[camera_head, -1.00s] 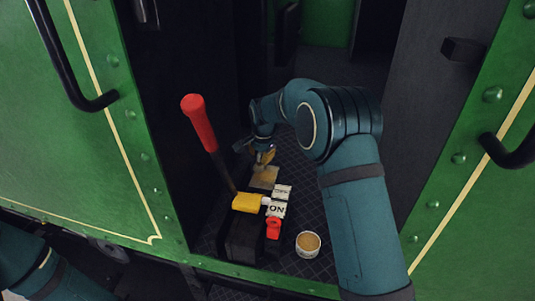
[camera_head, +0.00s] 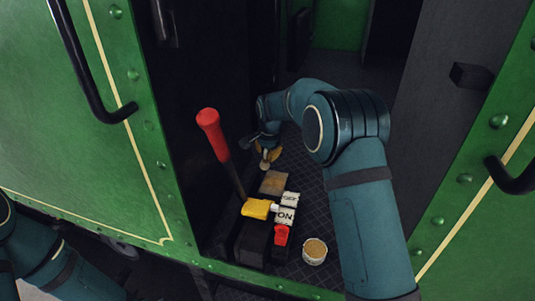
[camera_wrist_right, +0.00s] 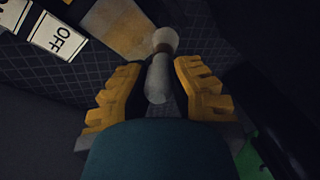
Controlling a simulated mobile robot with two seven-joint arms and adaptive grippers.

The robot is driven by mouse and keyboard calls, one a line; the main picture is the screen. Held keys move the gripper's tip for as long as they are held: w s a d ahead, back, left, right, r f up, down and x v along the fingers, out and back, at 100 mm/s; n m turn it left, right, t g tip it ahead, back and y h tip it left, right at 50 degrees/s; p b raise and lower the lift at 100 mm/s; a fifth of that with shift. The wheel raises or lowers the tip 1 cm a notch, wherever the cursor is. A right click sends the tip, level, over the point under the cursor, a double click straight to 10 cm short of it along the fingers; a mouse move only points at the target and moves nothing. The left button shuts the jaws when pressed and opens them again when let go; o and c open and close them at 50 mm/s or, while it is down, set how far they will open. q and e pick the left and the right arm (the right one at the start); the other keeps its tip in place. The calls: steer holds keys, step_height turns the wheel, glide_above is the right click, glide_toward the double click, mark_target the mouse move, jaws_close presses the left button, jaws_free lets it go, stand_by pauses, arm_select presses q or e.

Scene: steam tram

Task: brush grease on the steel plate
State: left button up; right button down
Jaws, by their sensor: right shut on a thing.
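The steel plate (camera_head: 273,182) is a tan-brown rectangle on the dark chequered cab floor. It also shows at the top of the right wrist view (camera_wrist_right: 118,28). My right gripper (camera_head: 267,152), with yellow fingers, is just beyond the plate's far edge. It is shut on a pale brush (camera_wrist_right: 158,78), whose round end points toward the plate; I cannot tell whether it touches. A small white tub of tan grease (camera_head: 315,251) stands open on the floor, nearer the door sill. My left arm enters at the lower left; its gripper is out of view.
A red-handled lever (camera_head: 209,122) rises left of the plate. A yellow block (camera_head: 257,208), white ON and OFF labels (camera_head: 286,216) and a red piece (camera_head: 281,235) sit between plate and sill. Green door sides flank the opening.

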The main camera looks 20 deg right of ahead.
steer(key=shift+r+p, duration=0.55)
steer(key=shift+r, duration=0.6)
steer(key=shift+r+p, duration=1.15)
steer(key=shift+r, duration=0.4)
steer(key=shift+f, duration=0.1)
steer(key=shift+d, duration=0.1)
